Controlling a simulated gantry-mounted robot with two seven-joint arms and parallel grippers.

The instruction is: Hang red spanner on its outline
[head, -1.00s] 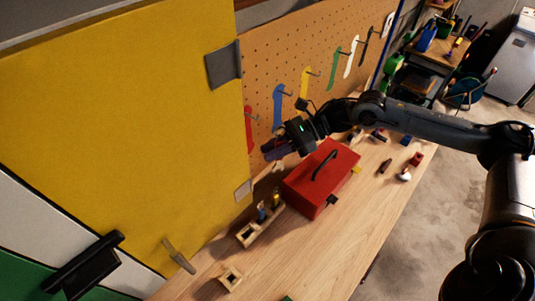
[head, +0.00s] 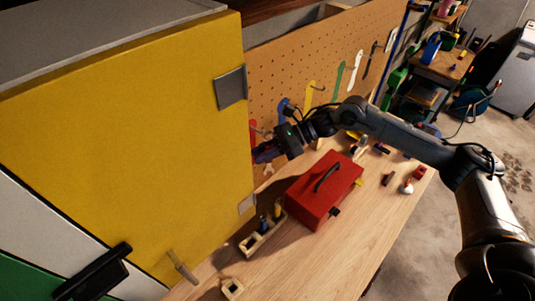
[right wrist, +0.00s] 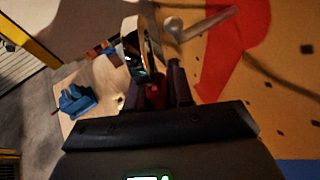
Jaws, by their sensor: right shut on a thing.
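My right gripper (head: 262,153) is at the left end of the pegboard, close in front of the red outline (head: 253,132), beside the yellow cabinet. In the right wrist view its dark fingers (right wrist: 160,88) are shut on the red spanner (right wrist: 155,96), whose red part shows between them. A pale ring-like shape is just beyond the fingertips; I cannot tell if it is the spanner's end. The red outline (right wrist: 235,50) fills the upper right there, with a metal peg (right wrist: 205,24) across it. The spanner appears apart from the peg. My left gripper is not in view.
The yellow cabinet (head: 130,130) stands close left of the right gripper. A red toolbox (head: 320,195) and a wooden holder (head: 262,238) are on the bench below. Other coloured outlines with pegs continue right along the pegboard (head: 330,50). The bench front (head: 330,250) is clear.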

